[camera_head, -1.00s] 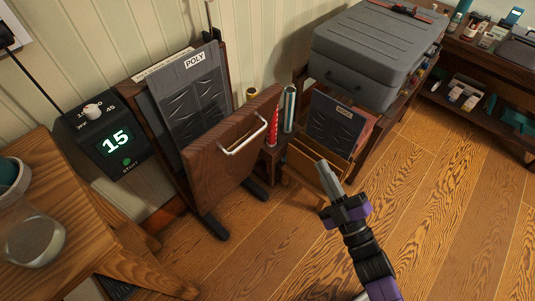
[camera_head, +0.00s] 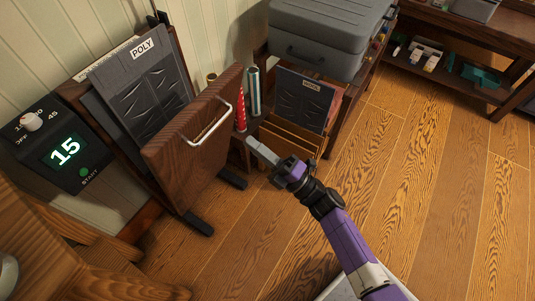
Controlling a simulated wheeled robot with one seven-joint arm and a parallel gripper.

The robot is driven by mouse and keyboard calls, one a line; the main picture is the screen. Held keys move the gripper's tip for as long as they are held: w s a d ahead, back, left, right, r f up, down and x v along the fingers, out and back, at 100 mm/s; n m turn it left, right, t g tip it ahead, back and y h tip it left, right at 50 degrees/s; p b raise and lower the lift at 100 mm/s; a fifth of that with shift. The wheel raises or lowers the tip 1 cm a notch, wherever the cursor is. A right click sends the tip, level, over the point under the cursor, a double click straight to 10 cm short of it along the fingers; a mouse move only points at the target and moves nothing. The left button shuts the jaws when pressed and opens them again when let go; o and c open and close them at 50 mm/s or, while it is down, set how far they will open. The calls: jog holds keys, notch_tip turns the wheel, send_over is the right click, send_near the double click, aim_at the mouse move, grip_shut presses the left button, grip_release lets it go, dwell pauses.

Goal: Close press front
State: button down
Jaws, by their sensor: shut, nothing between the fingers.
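The press front (camera_head: 190,150) is a dark wooden panel with a pale metal bar handle (camera_head: 208,127). It stands tilted open, away from the grey padded press back (camera_head: 150,95) marked POLY. A wedge-shaped gap shows between them, widest at the top. My gripper (camera_head: 254,144) is shut and empty. In the picture it is to the right of the front and its handle, apart from both, with its fingertips pointing up and left. The lower edge of the front is near two dark feet on the floor.
A timer panel (camera_head: 62,150) reading 15 is at left, beside a wooden table (camera_head: 60,260). Red and teal rolls (camera_head: 240,112) and a wooden rack (camera_head: 290,145) stand behind my gripper. A grey case (camera_head: 325,35) sits at the back. Floor at right is clear.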

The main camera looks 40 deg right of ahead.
jog(key=x, duration=0.6)
jog(key=shift+w, duration=0.3)
jog(key=shift+a+r, duration=0.1)
